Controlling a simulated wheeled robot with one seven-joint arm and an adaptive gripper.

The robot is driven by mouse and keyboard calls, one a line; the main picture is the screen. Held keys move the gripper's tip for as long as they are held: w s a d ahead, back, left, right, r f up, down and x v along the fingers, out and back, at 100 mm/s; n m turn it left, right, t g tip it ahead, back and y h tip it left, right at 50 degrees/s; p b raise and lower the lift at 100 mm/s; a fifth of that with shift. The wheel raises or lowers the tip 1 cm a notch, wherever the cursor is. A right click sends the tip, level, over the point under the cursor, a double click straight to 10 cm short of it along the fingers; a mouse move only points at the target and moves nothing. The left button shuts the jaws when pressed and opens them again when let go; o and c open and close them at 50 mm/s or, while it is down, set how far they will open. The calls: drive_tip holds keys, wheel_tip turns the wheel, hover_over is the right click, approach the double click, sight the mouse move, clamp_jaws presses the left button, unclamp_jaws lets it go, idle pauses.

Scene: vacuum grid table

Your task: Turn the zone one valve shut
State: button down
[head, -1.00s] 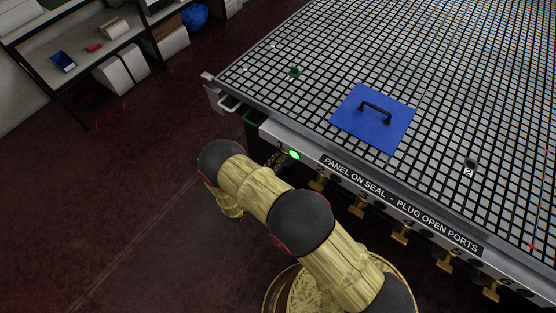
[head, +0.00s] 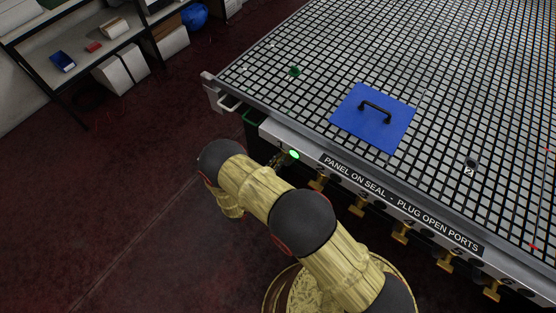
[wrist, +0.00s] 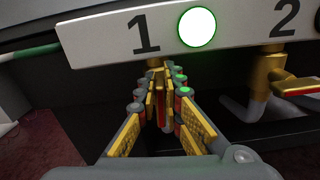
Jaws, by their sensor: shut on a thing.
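The zone one valve shows in the wrist view as a small brass piece (wrist: 155,65) under the printed 1, beside a lit green-rimmed lamp (wrist: 197,27). My gripper (wrist: 164,90) reaches in below the label and is shut on the valve's handle. The fingers cover most of the handle, so its exact angle cannot be told. In the head view, my arm hides most of the gripper and the valve at the table's front edge, near the green lamp (head: 294,154).
The zone two valve (wrist: 268,75) is close on the right, with pipework below. Several brass valves, one here (head: 400,232), line the front edge. A blue panel with a black handle (head: 350,122) lies on the grid table (head: 450,60). Floor at left is clear.

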drive_tip(key=m, duration=0.1)
drive_tip(key=m+b, duration=0.1)
drive_tip(key=m, duration=0.1)
drive_tip(key=d+m+b, duration=0.1)
drive_tip(key=m, duration=0.1)
drive_tip(key=shift+s+f, duration=0.3)
drive_tip(key=shift+s+d+f+m+b, duration=0.15)
drive_tip(key=shift+f+m+b, duration=0.2)
drive_tip(key=shift+m+b, duration=1.15)
drive_tip(key=shift+s+d+f+m+b, duration=0.2)
drive_tip(key=shift+f+m+b, duration=0.3)
drive_tip(key=shift+m, duration=1.85)
drive_tip(key=shift+s+d+f+m+b, duration=0.2)
drive_tip(key=shift+m+b, duration=0.9)
drive_tip(key=shift+m, duration=0.85)
drive_tip(key=shift+w+f, duration=0.1)
drive_tip(key=c, duration=2)
unclamp_jaws()
drive_tip(key=shift+a, duration=0.1)
drive_tip(key=shift+o, duration=0.4)
